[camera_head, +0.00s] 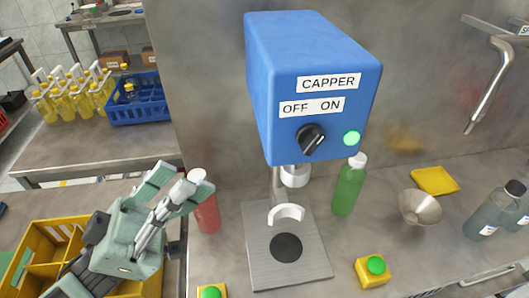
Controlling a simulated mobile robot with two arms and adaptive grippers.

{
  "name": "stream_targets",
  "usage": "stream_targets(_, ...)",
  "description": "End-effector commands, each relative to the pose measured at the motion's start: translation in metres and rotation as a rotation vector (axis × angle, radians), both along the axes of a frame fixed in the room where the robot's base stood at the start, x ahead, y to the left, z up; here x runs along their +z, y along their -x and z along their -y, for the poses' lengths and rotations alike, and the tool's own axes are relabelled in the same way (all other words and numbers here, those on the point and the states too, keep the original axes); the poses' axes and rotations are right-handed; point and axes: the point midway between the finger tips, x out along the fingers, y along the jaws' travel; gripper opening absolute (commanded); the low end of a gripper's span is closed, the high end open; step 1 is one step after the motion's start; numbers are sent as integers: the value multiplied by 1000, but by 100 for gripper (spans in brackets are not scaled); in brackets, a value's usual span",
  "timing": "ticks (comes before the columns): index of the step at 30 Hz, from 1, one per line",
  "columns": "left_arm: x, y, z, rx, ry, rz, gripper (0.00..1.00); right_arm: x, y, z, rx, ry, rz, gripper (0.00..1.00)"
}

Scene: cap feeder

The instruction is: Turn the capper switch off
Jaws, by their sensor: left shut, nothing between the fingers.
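The blue capper box (310,70) is on the steel wall, with a CAPPER label and OFF and ON labels. Its black switch knob (311,140) sits below these labels. The knob's bar looks slanted, upper end to the right on the ON side. A green lamp (351,138) right of the knob is lit. My left gripper (184,178) is shut and empty, left of and lower in the picture than the box, apart from the knob. My right gripper is out of view.
A red bottle (207,216) stands just right of my left gripper. A green bottle (348,188) stands under the box, beside the capper plate (257,272). A yellow crate (42,236) is at left. A funnel (420,207) and yellow button box (369,275) are at right.

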Motion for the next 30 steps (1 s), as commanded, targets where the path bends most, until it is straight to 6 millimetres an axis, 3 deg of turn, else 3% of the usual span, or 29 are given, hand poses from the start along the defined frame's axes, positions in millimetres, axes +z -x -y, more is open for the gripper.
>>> stream_targets(5, 4, -1, 5, 0, 2, 2, 0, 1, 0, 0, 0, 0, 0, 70)
stream_targets(19, 75, -18, 67, -2, 4, 3, 0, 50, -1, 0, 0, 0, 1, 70)
stream_targets(24, 58, -25, 89, 1, 3, -2, 0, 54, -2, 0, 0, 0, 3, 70)
stream_targets(30, 50, -27, 100, 1, 1, 0, 0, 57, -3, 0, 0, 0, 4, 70)
